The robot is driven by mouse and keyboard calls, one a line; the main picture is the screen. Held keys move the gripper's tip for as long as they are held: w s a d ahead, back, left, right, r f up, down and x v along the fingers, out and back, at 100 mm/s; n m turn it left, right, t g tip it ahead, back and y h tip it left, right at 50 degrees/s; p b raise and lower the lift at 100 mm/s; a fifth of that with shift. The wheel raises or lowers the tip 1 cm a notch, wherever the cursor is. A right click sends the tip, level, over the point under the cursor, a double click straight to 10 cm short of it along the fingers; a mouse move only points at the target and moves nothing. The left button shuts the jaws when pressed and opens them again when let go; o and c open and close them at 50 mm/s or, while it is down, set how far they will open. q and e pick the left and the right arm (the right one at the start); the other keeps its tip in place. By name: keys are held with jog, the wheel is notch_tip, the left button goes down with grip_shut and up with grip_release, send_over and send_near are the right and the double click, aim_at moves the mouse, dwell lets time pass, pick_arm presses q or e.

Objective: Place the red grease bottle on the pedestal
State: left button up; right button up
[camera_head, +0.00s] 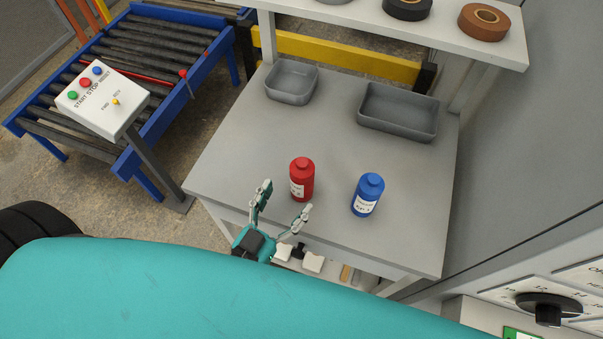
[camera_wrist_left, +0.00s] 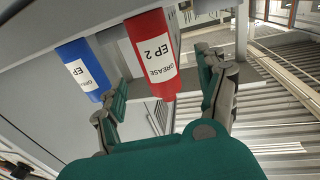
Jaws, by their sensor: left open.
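The red grease bottle (camera_head: 302,180) stands upright on the grey table (camera_head: 235,150), left of a blue bottle (camera_head: 368,195). My left gripper (camera_head: 284,198) is open at the table's front edge, just in front of the red bottle. In the left wrist view the red bottle (camera_wrist_left: 152,52), labelled "GREASE EP 2", appears between the spread fingers (camera_wrist_left: 163,92); I cannot tell whether they touch it. The blue bottle (camera_wrist_left: 84,68) is beside the left finger there. My right gripper is not in view. I cannot make out a pedestal for certain.
Two grey trays (camera_head: 292,100) (camera_head: 372,125) sit at the table's back. A shelf (camera_head: 450,30) above holds tape rolls. A control box (camera_head: 102,98) and roller conveyor (camera_head: 160,48) stand at left. The table's left part is clear. A grey cabinet is at right.

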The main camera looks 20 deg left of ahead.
aim_at(296, 188)
pick_arm(q)
jog(key=shift+w+d, duration=0.2)
jog(key=shift+w, duration=0.45)
jog(key=shift+w+d+r, duration=0.1)
jog(key=shift+w, duration=0.25)
jog(key=w, duration=0.1)
jog(key=w+p, duration=0.1)
jog(key=w, duration=0.1)
jog(key=shift+w+d, duration=0.25)
jog(key=shift+d, duration=0.15)
jog(key=shift+w+d+f, duration=0.1)
jog(key=shift+w+f, duration=0.1)
jog(key=shift+w, duration=0.25)
jog(key=shift+s, duration=0.1)
grip_shut()
jog(key=shift+r, duration=0.1)
